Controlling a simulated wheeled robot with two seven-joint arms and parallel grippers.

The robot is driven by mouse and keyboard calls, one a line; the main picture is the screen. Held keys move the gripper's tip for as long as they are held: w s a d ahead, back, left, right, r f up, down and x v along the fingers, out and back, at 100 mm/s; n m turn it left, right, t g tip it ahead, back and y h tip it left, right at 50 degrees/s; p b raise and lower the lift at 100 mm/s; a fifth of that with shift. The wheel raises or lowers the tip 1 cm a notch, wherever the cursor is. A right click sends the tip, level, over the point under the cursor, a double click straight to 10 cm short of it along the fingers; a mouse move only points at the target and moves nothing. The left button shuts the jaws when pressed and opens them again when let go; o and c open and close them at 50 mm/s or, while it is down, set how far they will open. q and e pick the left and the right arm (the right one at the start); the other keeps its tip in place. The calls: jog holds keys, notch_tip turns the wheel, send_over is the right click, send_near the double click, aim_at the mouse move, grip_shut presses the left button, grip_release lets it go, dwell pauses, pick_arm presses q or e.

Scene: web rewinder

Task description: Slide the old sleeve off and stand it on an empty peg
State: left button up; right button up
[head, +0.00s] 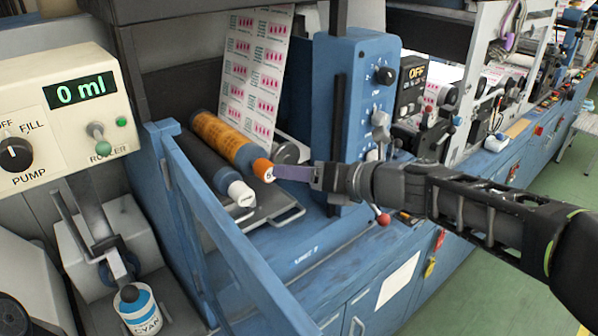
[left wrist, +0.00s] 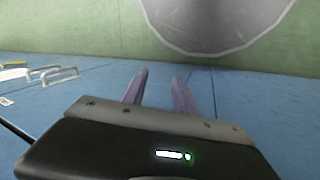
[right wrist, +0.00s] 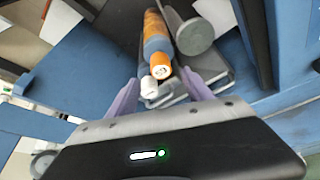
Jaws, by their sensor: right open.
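An orange-brown sleeve or roll (head: 228,142) with an orange end lies on the blue machine beside a dark roll (head: 205,165) with a white end. Which one is the old sleeve I cannot tell. My right gripper (head: 284,173) has its purple fingers by the orange end. In the right wrist view the open fingers (right wrist: 160,92) are apart, with the orange end (right wrist: 160,69) and white end (right wrist: 149,87) ahead of the gap. My left gripper (left wrist: 158,76) shows only in its wrist view, open and empty. No empty peg can be made out.
A blue rail (head: 225,225) slants in front of the rolls. A blue control box (head: 352,95) stands to their right. A pump panel (head: 65,90) and cyan can (head: 137,308) are at left. Green floor (head: 480,250) is open at right.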

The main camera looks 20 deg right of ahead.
aim_at(265, 170)
jog(key=b+x, duration=0.2)
jog(key=x, duration=0.6)
jog(key=shift+b+x, duration=0.3)
jog(key=shift+x, duration=0.7)
jog(key=shift+c, duration=0.6)
grip_shut()
jog(key=shift+r, duration=0.1)
jog(key=shift+d, duration=0.1)
